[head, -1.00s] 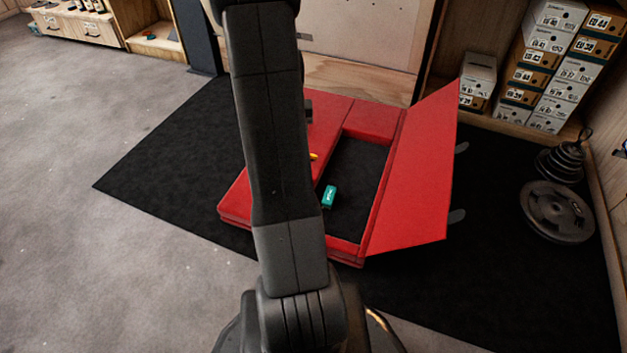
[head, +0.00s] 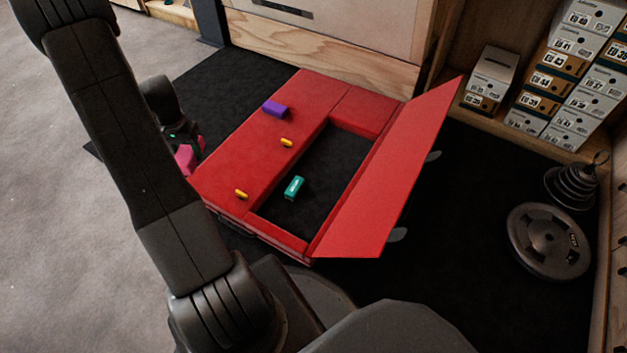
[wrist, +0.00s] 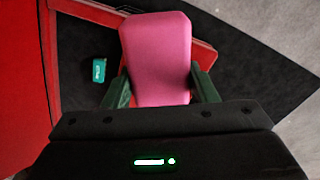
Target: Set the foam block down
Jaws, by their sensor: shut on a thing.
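My gripper (wrist: 160,92) is shut on a pink foam block (wrist: 157,45), with one dark green finger on each side of it. In the head view the pink foam block (head: 185,159) shows in part beside the left edge of the red pad (head: 239,155), below my gripper (head: 192,143). The block appears to be held above the dark floor mat. I cannot tell its exact height, and its lower side is hidden in the wrist view.
A purple block (head: 275,109) and two yellow pieces (head: 287,143) (head: 241,194) lie on the red pad. A teal block (head: 294,187) lies in the pad's dark opening. A raised red flap (head: 385,185) stands on the right. Weight plates (head: 549,240) lie further right.

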